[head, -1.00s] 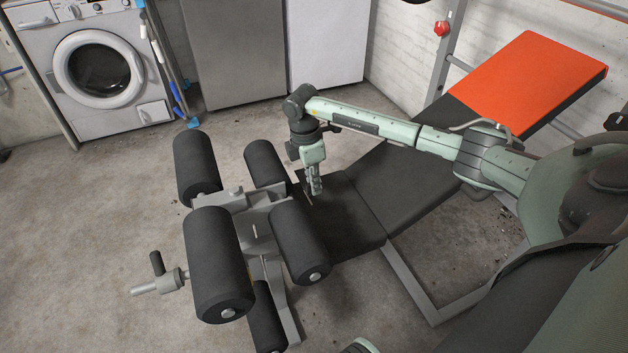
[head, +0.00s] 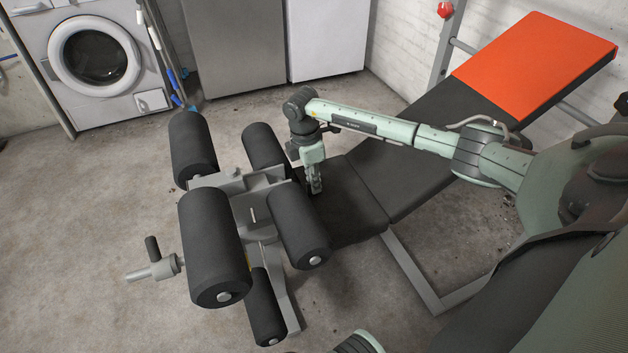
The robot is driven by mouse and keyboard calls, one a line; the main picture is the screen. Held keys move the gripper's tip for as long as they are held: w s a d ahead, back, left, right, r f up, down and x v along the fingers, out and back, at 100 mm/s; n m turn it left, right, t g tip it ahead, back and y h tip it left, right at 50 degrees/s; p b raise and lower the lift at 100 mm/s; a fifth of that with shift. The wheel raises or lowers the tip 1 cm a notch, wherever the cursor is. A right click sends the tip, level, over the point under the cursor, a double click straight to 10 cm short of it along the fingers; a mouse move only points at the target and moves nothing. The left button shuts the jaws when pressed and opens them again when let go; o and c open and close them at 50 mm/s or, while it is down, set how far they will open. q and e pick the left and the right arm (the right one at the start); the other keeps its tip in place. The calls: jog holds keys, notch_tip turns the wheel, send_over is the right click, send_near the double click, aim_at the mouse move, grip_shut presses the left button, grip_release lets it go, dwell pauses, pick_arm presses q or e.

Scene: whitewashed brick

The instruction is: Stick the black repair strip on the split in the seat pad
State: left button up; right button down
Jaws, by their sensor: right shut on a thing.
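The black seat pad (head: 352,212) of the weight bench lies behind the foam rollers. My right gripper (head: 314,188) points down at the pad's left end, close to or touching its surface. It is shut on a thin dark piece, which I take to be the black repair strip; black on black, its outline cannot be told from the pad. The split in the pad cannot be made out; the gripper and a roller cover part of that area. My left gripper is not in view.
Foam rollers (head: 299,222) on a grey frame stand just left of and in front of the gripper. The backrest with an orange-red end (head: 537,62) rises at the right. A washing machine (head: 92,55) and cabinets line the back. The concrete floor at left is clear.

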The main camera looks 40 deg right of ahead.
jog(key=shift+f, duration=0.25)
dwell(0.4)
jog(key=c, duration=1.6)
grip_release()
jog(key=r, duration=0.4)
jog(key=a+r, duration=0.1)
jog(key=r, duration=0.7)
jog(key=shift+w+a, duration=0.15)
jog(key=shift+a, duration=0.05)
